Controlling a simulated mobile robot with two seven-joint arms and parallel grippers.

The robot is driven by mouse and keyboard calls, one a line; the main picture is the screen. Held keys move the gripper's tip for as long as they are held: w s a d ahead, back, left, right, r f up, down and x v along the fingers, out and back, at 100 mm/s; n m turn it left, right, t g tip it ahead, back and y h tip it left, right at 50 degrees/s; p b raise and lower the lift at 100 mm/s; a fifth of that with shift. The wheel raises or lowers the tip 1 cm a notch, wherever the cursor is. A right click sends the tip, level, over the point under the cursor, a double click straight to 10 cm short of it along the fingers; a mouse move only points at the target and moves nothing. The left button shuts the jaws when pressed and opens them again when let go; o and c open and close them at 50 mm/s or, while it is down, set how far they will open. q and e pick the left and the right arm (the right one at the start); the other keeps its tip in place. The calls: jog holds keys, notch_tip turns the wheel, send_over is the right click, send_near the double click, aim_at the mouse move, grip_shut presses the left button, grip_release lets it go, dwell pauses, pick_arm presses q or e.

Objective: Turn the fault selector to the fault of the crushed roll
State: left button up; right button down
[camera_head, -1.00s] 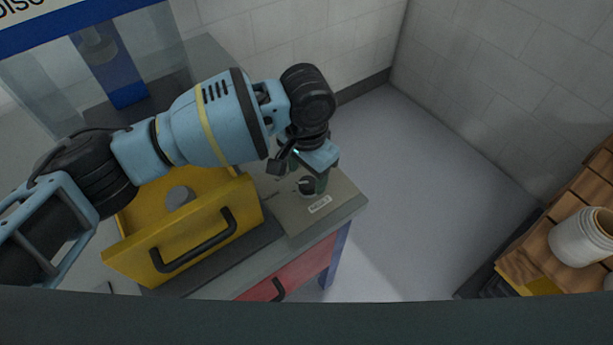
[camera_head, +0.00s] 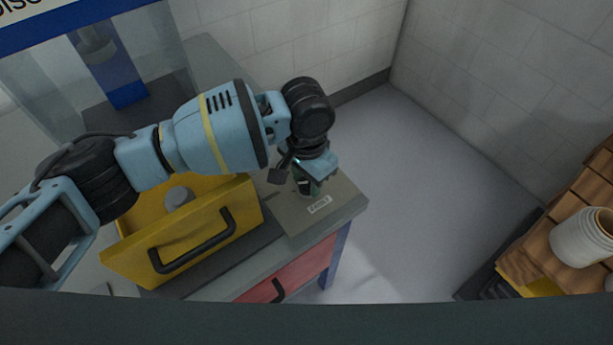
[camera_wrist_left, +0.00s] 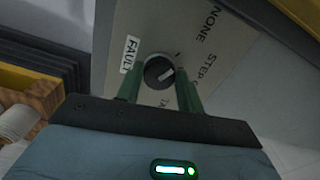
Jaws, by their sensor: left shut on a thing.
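The fault selector is a round black knob (camera_wrist_left: 158,71) with a pale pointer mark, on a beige panel (camera_wrist_left: 205,30). The panel carries a "FAULT" label (camera_wrist_left: 130,54) and printed words, of which "NONE" and "STEP" are readable; a lower word is partly hidden. The pale mark lies to the right of the knob's middle; I cannot tell exactly which word it points to. My left gripper (camera_head: 307,187) is over the panel, its green fingers (camera_wrist_left: 159,88) shut on the knob, one on each side. In the head view the gripper hides part of the knob. My right gripper is not in view.
A yellow drawer (camera_head: 225,200) with a black handle stands left of the panel, with a grey round piece (camera_head: 180,198) in it. A red drawer front (camera_head: 300,272) is below. At the right, a white ribbed roll (camera_head: 583,237) stands on wooden slats (camera_head: 545,238). The floor between is clear.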

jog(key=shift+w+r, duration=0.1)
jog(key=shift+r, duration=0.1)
pick_arm(q)
jog(key=m+p, duration=0.1)
jog(key=m, duration=0.1)
jog(key=shift+r+m+p, duration=0.2)
jog(key=shift+m+p, duration=0.1)
jog(key=shift+p, duration=0.1)
jog(key=shift+w+m+p, duration=0.1)
jog(key=shift+m+p, duration=0.3)
jog(key=shift+m, duration=0.4)
jog(key=m, duration=0.2)
jog(key=shift+a+f+m+p, duration=0.1)
jog(key=shift+m+p, duration=0.25)
jog(key=shift+m, duration=0.05)
jog(key=m, duration=0.3)
jog(key=shift+w+m+p, duration=0.1)
jog(key=shift+m+p, duration=0.2)
jog(key=m, duration=0.4)
jog(key=shift+f+m, duration=0.1)
jog(key=shift+m, duration=0.3)
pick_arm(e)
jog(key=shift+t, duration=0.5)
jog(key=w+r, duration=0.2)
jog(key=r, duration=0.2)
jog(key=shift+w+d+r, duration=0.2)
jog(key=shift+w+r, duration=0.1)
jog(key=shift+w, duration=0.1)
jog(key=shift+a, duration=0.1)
